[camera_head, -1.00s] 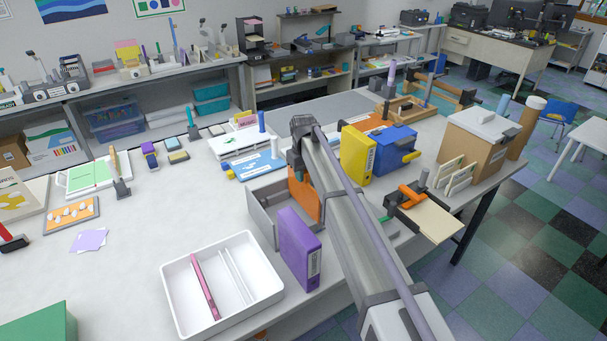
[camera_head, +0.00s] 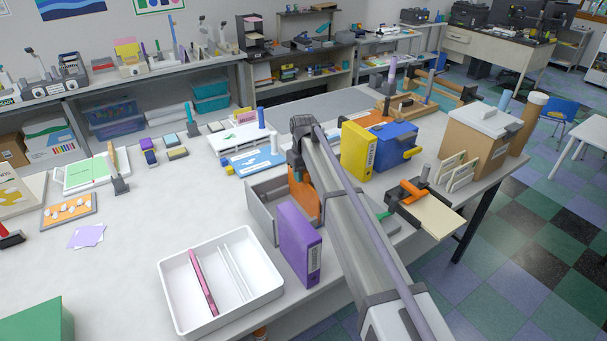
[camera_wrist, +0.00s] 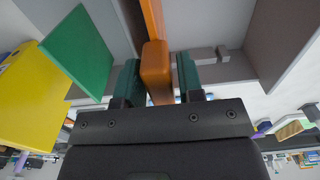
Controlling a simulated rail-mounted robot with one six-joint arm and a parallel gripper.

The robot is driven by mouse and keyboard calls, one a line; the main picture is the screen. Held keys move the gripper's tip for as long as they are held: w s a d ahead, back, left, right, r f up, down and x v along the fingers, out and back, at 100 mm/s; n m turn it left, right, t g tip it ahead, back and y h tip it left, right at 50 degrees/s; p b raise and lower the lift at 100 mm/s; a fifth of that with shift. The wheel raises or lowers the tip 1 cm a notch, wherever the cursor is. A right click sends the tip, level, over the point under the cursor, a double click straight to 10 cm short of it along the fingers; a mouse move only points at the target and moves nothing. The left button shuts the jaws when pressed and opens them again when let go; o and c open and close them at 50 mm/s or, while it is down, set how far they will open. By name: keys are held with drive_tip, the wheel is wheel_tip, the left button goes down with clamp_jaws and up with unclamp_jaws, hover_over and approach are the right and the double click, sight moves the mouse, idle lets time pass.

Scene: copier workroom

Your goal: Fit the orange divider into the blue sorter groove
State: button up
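The orange divider (camera_head: 303,197) is an upright panel over the grey open-topped box (camera_head: 262,213), just behind the purple binder. My gripper (camera_head: 296,165) is at its upper part, partly hidden by my arm. In the wrist view my gripper (camera_wrist: 158,80) has its two green fingertips closed on either side of the orange divider (camera_wrist: 156,62). Grey walls (camera_wrist: 282,40) of the box show around it. I cannot tell whether the divider's lower edge sits in a groove. No blue groove is visible; the box looks grey.
The purple binder (camera_head: 299,243) stands close in front of the box. A yellow binder (camera_head: 357,151) and a blue device (camera_head: 392,147) stand behind right. A white tray (camera_head: 176,300) is front left. A green panel (camera_wrist: 78,52) is beside the divider in the wrist view.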

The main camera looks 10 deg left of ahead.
drive_tip(key=o, duration=0.3)
wheel_tip(320, 180, up, 11)
drive_tip(key=p, duration=1.1)
drive_tip(key=shift+f, duration=0.1)
